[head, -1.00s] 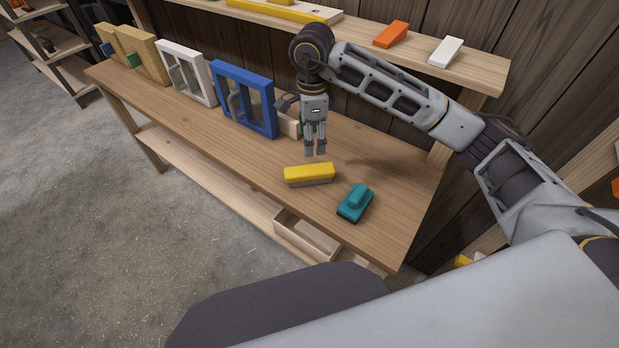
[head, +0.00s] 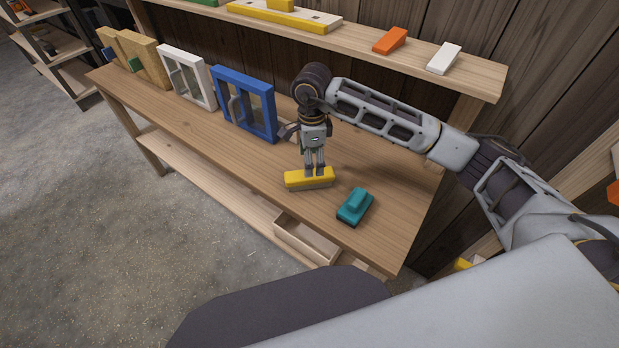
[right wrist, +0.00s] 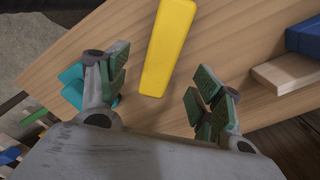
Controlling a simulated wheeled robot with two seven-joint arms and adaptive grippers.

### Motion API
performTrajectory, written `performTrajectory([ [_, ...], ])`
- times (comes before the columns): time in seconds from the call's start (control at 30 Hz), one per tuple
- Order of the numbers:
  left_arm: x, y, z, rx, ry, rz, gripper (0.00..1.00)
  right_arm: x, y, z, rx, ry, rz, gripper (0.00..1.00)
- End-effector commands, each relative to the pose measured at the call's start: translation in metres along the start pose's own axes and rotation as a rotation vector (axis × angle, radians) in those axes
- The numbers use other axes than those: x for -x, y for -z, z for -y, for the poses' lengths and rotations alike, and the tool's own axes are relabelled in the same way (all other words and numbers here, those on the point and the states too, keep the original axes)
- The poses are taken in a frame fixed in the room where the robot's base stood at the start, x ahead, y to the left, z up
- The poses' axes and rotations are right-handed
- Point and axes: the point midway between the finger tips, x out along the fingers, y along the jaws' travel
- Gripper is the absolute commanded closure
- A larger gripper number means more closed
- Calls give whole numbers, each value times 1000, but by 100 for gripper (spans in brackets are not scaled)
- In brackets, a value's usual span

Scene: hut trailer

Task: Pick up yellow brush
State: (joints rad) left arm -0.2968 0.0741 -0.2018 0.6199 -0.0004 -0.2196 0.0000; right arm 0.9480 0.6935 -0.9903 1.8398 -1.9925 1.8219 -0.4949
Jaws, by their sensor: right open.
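The yellow brush (head: 309,180) lies on the wooden workbench near its front edge, with a yellow top and a paler underside. In the right wrist view its yellow top (right wrist: 167,48) runs lengthwise, just ahead of the space between the fingers. My right gripper (head: 315,172) points down just above and behind the brush, and its fingertips overlap it in the head view. In the right wrist view the right gripper (right wrist: 158,88) is open, with green pads spread wide and nothing held. I cannot tell from these views whether it touches the brush. My left gripper is not in view.
A teal tool (head: 355,206) stands close to the brush's right. Blue (head: 246,104) and white (head: 186,75) frames stand at the back left of the workbench (head: 375,180). A shelf (head: 360,38) with orange and white blocks runs behind. The bench's right end is clear.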

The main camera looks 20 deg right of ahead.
Motion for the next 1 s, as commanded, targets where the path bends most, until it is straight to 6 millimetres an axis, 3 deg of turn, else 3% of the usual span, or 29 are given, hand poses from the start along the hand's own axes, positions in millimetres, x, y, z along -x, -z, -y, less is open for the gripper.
performTrajectory([
  [0.2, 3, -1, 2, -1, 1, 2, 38, -19, 0, 0, 0, 0, 0, 34],
  [0.73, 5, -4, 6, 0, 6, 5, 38, -25, -1, 0, 0, -1, 0, 34],
  [1.0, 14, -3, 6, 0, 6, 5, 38, -48, -5, 1, 0, -3, 0, 34],
])
